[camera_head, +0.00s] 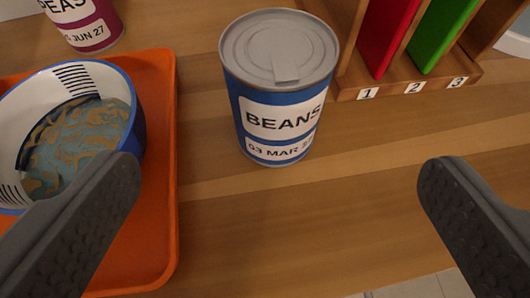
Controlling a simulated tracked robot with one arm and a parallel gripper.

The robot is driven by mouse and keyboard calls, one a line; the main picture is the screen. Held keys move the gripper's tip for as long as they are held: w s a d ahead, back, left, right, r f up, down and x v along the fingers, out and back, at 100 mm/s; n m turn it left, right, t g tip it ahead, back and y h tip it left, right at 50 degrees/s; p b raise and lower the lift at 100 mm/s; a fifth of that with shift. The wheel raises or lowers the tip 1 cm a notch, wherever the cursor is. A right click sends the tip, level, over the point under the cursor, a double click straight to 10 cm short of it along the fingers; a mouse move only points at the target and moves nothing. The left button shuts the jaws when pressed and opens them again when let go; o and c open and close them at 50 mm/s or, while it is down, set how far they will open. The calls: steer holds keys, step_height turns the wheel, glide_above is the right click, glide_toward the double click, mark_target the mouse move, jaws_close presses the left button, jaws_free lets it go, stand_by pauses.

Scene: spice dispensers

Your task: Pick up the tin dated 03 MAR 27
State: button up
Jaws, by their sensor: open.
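A blue tin (279,88) with a grey lid and a white BEANS label stands upright on the wooden counter. Its lower label (280,150) reads "03 MAR 2" with the last figure unclear at the curve. My gripper (278,185) is open and empty, with one finger at each side of the picture's lower half. The tin stands beyond the fingertips, between them and a little left of the middle of the gap. A second tin, dark red (88,22), labelled "EAS" and "JUN 27", is partly cut off at the top left.
An orange tray (160,215) at left holds a blue-and-white bowl (75,135) with marbled contents, near my left finger. The counter (320,215) in front of the tin is clear.

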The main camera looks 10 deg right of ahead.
mark_target(276, 100)
steer(key=b+x, duration=0.1)
steer(key=x, duration=0.6)
steer(key=shift+w+f, duration=0.25)
steer(key=shift+w, duration=0.1)
steer(key=shift+b+x, duration=1.2)
steer(key=shift+x, duration=1.8)
steer(key=shift+r, duration=0.15)
steer(key=shift+r, duration=0.1)
steer(key=c, duration=1.5)
